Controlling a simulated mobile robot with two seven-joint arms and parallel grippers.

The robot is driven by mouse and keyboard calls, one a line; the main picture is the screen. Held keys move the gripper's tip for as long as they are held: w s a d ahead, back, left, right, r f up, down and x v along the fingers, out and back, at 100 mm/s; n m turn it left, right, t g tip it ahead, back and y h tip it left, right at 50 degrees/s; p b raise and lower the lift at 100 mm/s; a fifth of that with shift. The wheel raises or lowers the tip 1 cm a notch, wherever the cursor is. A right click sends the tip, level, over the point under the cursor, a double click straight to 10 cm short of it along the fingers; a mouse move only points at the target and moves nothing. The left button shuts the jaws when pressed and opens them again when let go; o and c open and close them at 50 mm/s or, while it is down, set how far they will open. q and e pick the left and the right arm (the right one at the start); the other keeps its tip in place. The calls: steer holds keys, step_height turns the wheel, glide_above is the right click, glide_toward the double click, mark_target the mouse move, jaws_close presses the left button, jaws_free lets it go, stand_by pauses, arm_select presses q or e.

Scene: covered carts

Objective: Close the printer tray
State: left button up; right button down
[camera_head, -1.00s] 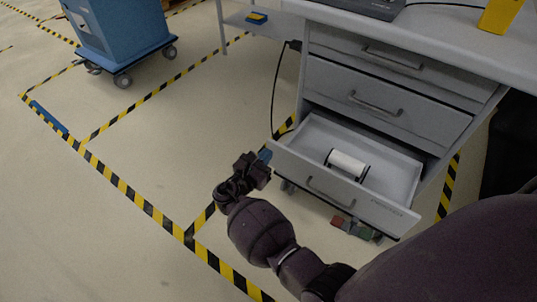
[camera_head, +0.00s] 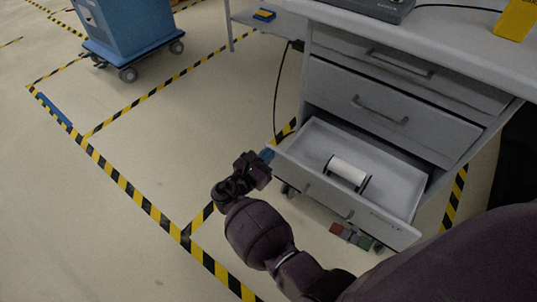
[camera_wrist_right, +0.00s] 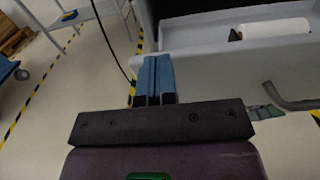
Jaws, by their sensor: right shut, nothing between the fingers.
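The printer tray (camera_head: 392,187) is the lowest drawer of a grey cabinet and stands pulled out. A white roll on a dark holder (camera_head: 347,172) lies in it. The drawer front has a bar handle and small lettering, perhaps "PRINTER", at its right end. My right gripper (camera_head: 267,155) is shut and empty at the left end of the drawer front. In the right wrist view its blue fingertips (camera_wrist_right: 155,73) are together, and the drawer front (camera_wrist_right: 225,70) lies just beyond and to the right. I cannot tell whether they touch it. My left gripper is not in view.
Two upper drawers (camera_head: 385,107) are shut. A blue wheeled cart (camera_head: 127,35) stands at the upper left. A cable (camera_head: 277,95) hangs left of the cabinet. Small coloured blocks (camera_head: 352,236) are on the floor below the drawer. Taped floor to the left is mostly clear.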

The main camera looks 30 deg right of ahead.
arm_select(q)
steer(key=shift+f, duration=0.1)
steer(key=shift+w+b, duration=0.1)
steer(key=shift+b, duration=0.4)
arm_select(e)
steer(key=x, duration=2.2)
steer(key=shift+r, duration=0.25)
